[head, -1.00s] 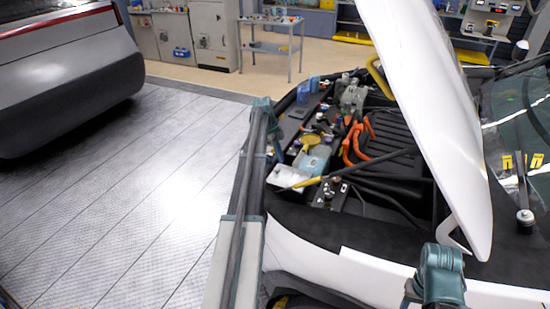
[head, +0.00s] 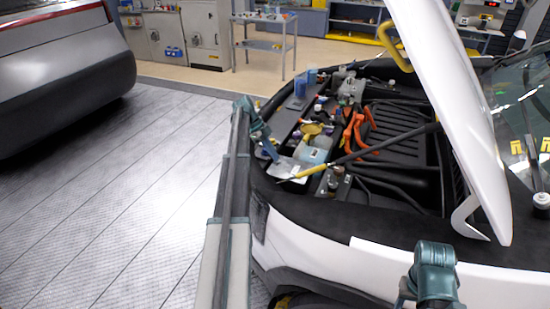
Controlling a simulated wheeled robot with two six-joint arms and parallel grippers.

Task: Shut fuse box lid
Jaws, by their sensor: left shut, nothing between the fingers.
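The engine bay of the white car is open. My left gripper (head: 271,154) is shut and empty, pointing down at the front left corner of the bay. It is close above a pale grey flat piece (head: 284,169); I cannot tell whether they touch. I cannot tell for certain whether this piece is the fuse box lid. A light blue reservoir (head: 316,152) with a yellow cap (head: 312,129) is just to its right. My right arm shows only a teal joint at the lower right; its gripper is not in view.
The raised white hood (head: 455,110) stands over the right side. A dark rod with a yellow grip (head: 309,171) crosses the bay. Orange cables (head: 352,133) lie near the middle. Open floor (head: 120,200) is to the left; a grey car (head: 65,75) stands beyond it.

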